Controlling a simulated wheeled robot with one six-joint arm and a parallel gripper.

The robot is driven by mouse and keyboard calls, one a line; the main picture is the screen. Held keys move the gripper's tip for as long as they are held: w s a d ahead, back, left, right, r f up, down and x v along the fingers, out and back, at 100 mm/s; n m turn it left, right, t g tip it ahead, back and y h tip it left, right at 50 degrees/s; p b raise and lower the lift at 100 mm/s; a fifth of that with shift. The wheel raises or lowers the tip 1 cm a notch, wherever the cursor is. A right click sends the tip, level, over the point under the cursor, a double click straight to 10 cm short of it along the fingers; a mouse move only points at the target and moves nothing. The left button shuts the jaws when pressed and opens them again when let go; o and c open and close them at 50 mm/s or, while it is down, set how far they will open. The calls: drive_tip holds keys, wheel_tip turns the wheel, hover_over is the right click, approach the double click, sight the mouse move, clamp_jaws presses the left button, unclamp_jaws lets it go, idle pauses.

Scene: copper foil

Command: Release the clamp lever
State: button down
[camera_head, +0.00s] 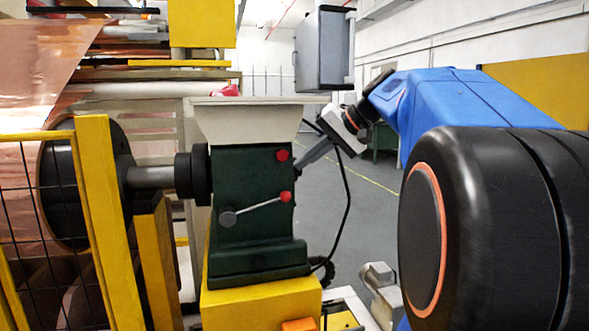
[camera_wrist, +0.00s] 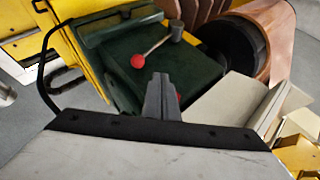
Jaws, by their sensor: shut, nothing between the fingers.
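The clamp lever (camera_head: 258,207) is a thin metal rod on the front of a dark green housing (camera_head: 240,180). It runs from a grey pivot (camera_head: 228,218) up and right to a red knob (camera_head: 286,196). The wrist view shows the lever (camera_wrist: 157,47) and its red knob (camera_wrist: 138,61) just beyond my fingertips, with no visible contact. A second red knob (camera_head: 282,155) sits higher on the housing; in the wrist view my fingers partly hide it. My gripper (camera_head: 301,165) is shut and empty at the housing's right edge; its fingers (camera_wrist: 160,77) show in the wrist view.
A yellow frame with black mesh (camera_head: 95,210), a shaft (camera_head: 150,177) and a copper foil roll (camera_head: 35,70) lie left of the housing. A pale tapered block (camera_head: 247,122) tops the housing. A black cable (camera_head: 347,205) hangs right. Open grey floor (camera_head: 370,195) lies behind.

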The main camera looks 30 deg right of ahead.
drive_tip(key=shift+v, duration=1.45)
drive_tip(key=shift+f, duration=0.15)
drive_tip(key=s+a+f+n+g+h, duration=0.1)
drive_tip(key=s+a+f, duration=0.4)
drive_tip(key=f, duration=0.6)
drive_tip(key=s+a+f+n+g+h, duration=0.1)
drive_tip(key=s+a+f, duration=0.5)
drive_tip(key=f, duration=0.6)
drive_tip(key=s+a+f+n+g+h, duration=0.1)
drive_tip(key=s+a+f+n+h, duration=0.2)
drive_tip(key=s+f, duration=0.6)
wheel_tip(320, 180, down, 3)
drive_tip(key=shift+a+r+n+g, duration=0.15)
drive_tip(key=shift+a+n+g, duration=0.15)
drive_tip(key=shift+a+n, duration=0.75)
